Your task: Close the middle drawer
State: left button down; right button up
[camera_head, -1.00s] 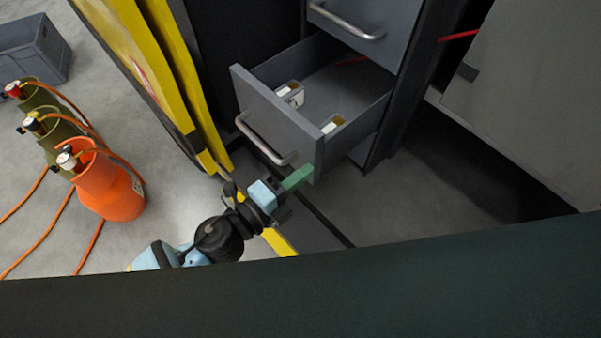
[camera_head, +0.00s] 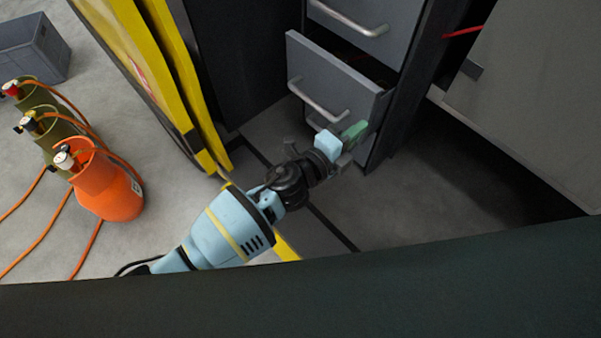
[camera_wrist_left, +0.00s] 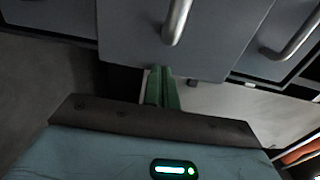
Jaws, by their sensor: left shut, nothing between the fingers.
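The middle drawer (camera_head: 330,84) is grey with a silver bar handle (camera_head: 318,101). It stands a little way out of the dark cabinet, with a narrow dark gap above its front. My left gripper (camera_head: 354,131) is shut and empty, its green fingertips at the lower right part of the drawer front. In the left wrist view the shut green fingers (camera_wrist_left: 162,88) are at the lower edge of the drawer front (camera_wrist_left: 130,40), below the handle (camera_wrist_left: 177,20). I cannot tell if they touch. My right gripper does not show.
The drawer above (camera_head: 372,22) looks shut. A yellow-edged panel (camera_head: 170,80) stands left of the cabinet. Orange (camera_head: 106,188) and olive cylinders with hoses stand at the left, near a grey crate (camera_head: 32,50). The floor right of my arm is clear.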

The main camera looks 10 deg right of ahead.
pick_arm(q)
jog(key=shift+x, duration=1.25)
jog(key=shift+a, duration=0.1)
